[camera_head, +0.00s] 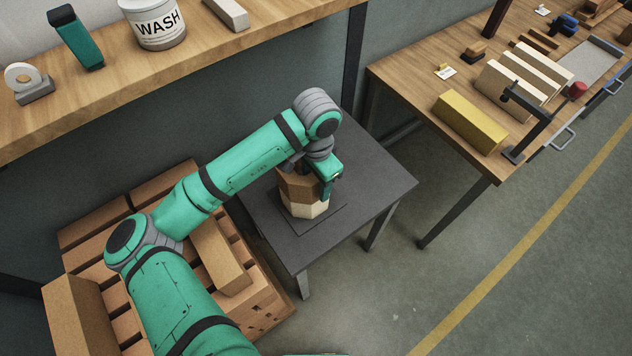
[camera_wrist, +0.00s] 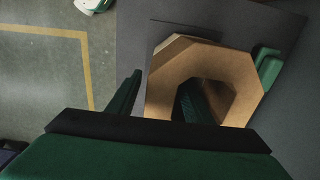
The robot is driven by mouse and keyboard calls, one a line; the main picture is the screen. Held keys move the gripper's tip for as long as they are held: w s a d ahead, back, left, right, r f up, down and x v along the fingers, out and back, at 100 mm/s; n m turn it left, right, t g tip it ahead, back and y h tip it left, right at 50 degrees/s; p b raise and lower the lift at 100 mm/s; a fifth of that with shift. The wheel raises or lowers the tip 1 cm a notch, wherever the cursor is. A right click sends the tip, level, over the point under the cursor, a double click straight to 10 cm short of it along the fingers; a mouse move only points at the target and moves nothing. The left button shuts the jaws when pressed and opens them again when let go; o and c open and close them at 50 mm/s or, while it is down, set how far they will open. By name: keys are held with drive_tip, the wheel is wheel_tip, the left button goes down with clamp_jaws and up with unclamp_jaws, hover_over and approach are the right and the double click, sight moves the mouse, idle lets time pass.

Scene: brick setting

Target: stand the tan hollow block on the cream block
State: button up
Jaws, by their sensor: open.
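The tan hollow block (camera_head: 297,188), eight-sided, sits on top of the cream block (camera_head: 304,208) on a small dark table, looking roughly level. In the wrist view the tan block's top rim (camera_wrist: 235,68) and its open hole show. My gripper (camera_head: 322,180) is open at the tan block's right side. In the wrist view my gripper (camera_wrist: 158,97) straddles one wall: one finger is outside the block, and the other appears to reach into the hole. Contact between fingers and wall cannot be told. The cream block is mostly hidden under the tan one.
A wooden shelf (camera_head: 270,38) stands behind. A pallet with brown blocks (camera_head: 222,258) is at left. A workbench (camera_head: 410,80) at right holds a yellow block (camera_head: 470,122) and tools.

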wheel_tip(320, 180, up, 13)
drive_tip(key=shift+r, duration=0.1)
idle(0.4)
idle(0.4)
